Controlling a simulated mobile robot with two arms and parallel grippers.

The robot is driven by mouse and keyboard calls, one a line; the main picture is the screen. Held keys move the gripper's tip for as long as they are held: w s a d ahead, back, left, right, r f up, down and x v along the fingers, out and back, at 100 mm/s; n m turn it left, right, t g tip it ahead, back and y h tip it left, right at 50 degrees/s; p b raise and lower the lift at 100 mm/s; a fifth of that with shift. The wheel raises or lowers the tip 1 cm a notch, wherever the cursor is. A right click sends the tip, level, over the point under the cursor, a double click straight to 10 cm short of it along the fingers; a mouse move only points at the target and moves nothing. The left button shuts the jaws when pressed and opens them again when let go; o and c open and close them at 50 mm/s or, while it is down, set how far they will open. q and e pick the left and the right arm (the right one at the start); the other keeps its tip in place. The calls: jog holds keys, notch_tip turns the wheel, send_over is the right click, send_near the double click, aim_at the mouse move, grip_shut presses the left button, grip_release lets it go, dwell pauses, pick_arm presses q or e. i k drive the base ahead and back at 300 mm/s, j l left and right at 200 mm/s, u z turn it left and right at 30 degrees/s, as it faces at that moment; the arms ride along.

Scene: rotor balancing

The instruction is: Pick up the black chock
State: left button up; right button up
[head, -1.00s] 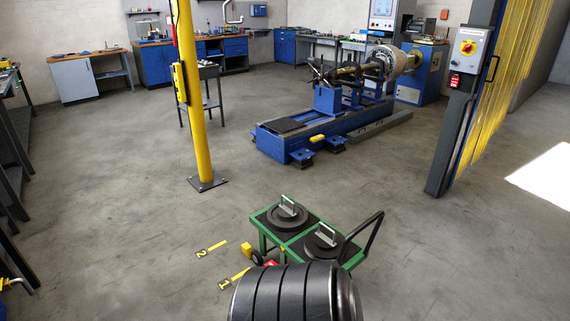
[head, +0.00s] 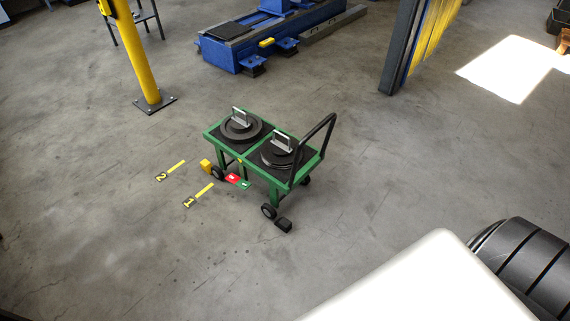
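The black chock (head: 283,225) is a small dark block on the concrete floor. It sits beside the front wheel (head: 268,211) of the green cart (head: 275,183), just to its lower right. I cannot tell whether it touches the wheel. A yellow chock (head: 206,166) sits by the cart's left wheel (head: 217,173). Neither gripper is in view. Parts of my own body, white and ribbed black, fill the lower right corner.
The cart carries two dark discs with handles and has a black push bar (head: 314,143). Yellow floor marks 1 (head: 198,195) and 2 (head: 170,171) lie left of it. A yellow post (head: 133,55) stands behind. The floor in front is clear.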

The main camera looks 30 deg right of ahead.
aim_at(284, 223)
jog(key=z, duration=0.9)
